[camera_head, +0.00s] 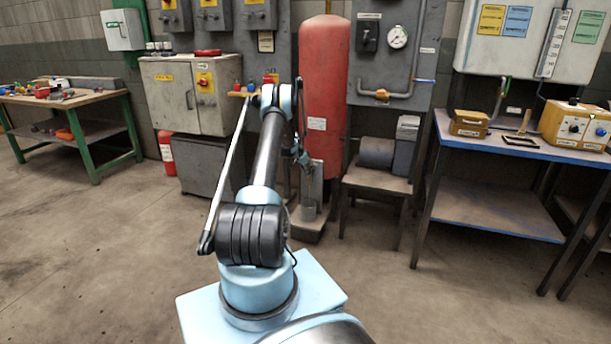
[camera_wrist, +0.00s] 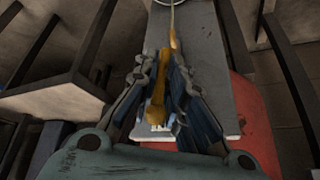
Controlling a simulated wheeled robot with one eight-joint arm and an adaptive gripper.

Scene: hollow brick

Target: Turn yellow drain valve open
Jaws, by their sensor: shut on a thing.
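The yellow drain valve handle (camera_wrist: 157,100) shows in the wrist view as a long narrow lever with a rounded near end. My gripper (camera_wrist: 164,72) has one finger on each side of the lever and is shut on it. The lever runs lengthwise between the fingers, over a grey plate (camera_wrist: 205,95). The valve body under the lever is hidden by the fingers. In the head view my gripper (camera_head: 302,158) is low in front of the red tank (camera_head: 325,75). The valve cannot be made out there.
A grey stand with boxes (camera_head: 376,153) is right of the tank. A blue-topped table (camera_head: 480,143) stands further right, and a grey cabinet (camera_head: 168,108) is to the left. A wooden workbench (camera_head: 75,98) is at far left. The floor in front is clear.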

